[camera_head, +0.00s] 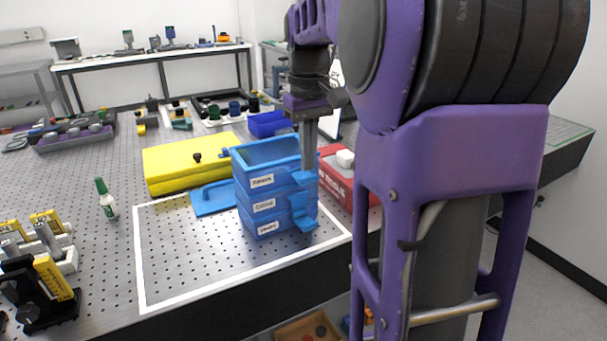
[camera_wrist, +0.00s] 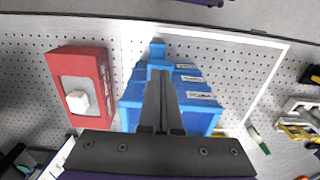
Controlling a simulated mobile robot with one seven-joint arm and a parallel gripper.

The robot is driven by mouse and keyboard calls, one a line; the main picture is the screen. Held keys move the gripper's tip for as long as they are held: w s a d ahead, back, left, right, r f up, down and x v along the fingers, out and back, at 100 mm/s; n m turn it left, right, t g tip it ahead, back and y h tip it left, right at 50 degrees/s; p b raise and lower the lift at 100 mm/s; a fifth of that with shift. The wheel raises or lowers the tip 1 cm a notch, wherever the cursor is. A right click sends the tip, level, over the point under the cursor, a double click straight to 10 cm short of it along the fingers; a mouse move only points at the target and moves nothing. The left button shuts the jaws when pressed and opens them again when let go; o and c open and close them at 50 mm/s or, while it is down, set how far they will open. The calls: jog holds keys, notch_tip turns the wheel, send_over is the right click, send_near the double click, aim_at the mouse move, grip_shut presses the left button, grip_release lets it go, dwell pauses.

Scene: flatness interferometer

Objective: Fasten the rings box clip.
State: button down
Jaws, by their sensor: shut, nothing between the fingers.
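A stack of three blue boxes (camera_head: 262,183) stands on the perforated bench, each with a white front label too small to read surely, so I cannot tell which is the rings box. Blue clips (camera_head: 304,222) run down the stack's right side; the lowest sticks outward. The stack also shows in the wrist view (camera_wrist: 203,122), partly hidden behind my fingers. My gripper (camera_head: 308,167) is shut and empty, pointing down at the right side of the top box, close to the upper clip. In the wrist view its fingers (camera_wrist: 159,78) cover part of the clips.
A blue lid-like plate (camera_head: 209,201) with a handle lies left of the stack. A yellow case (camera_head: 180,162) is behind it. A red box (camera_head: 335,172) with a white knob stands close on the right. The white-outlined area (camera_head: 190,245) front left is clear.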

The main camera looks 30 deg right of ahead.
aim_at(308, 176)
jog(key=shift+f, duration=0.2)
jog(key=shift+f+b, duration=1.35)
jog(key=shift+f, duration=0.8)
notch_tip(308, 176, up, 8)
jog(key=p, duration=0.7)
jog(key=shift+p, duration=0.3)
